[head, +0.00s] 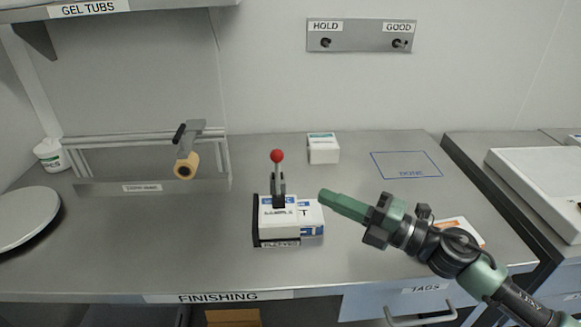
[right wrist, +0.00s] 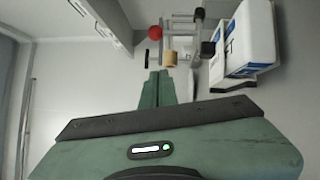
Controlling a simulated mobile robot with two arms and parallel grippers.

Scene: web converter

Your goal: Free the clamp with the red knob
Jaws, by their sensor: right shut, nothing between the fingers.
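The clamp (head: 279,188) stands on the finishing bench with its lever upright and a round red knob (head: 277,156) on top. It sits over a white, blue-marked box (head: 278,229) in a dark holder labelled SLEEVES. The red knob also shows in the right wrist view (right wrist: 155,33), beyond my fingertips and slightly to the left. My right gripper (head: 324,196) is shut and empty, to the right of the clamp and below knob height in the head view. It is apart from the knob. In the right wrist view its fingers (right wrist: 158,85) are together. My left gripper is out of view.
Another white box (head: 322,155) stands behind the clamp. A rack (head: 110,184) with a tan roll (head: 186,166) is at left. A blue DONE outline (head: 405,176) marks empty bench at right. A wall plate (head: 361,36) has HOLD and GOOD pegs.

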